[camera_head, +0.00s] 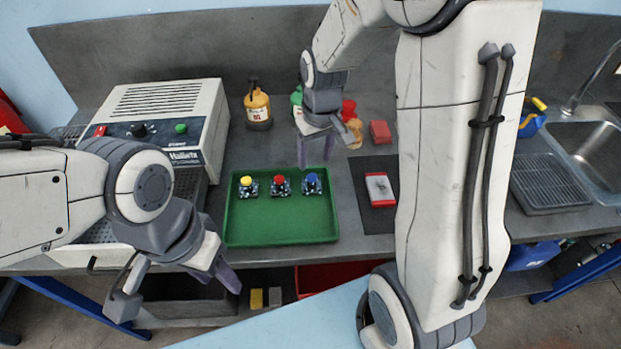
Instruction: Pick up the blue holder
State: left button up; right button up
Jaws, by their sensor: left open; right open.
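The blue holder (312,184), a small dark-based piece with a blue top, stands in the green tray (285,232) at the right end of a row. A red-topped holder (281,186) and a yellow-topped holder (248,187) stand to its left. My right gripper (317,162) is open, fingers pointing down, just behind and above the blue holder. Nothing shows between its fingers. My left gripper (180,293) is open and empty at the front left, in front of the bench edge and away from the holders.
A white machine (165,112) stands on the left. Yellow (257,108) and green bottles stand behind the tray. A dark mat with a red and white block (379,189) lies right of the tray. A sink (590,150) is at the far right. The tray's front half is clear.

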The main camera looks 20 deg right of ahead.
aim_at(312, 177)
jog(key=f, duration=0.5)
jog(key=w+f+p, duration=0.1)
jog(key=f, duration=0.2)
jog(key=shift+a, duration=0.15)
jog(key=shift+w+r, duration=0.1)
grip_shut()
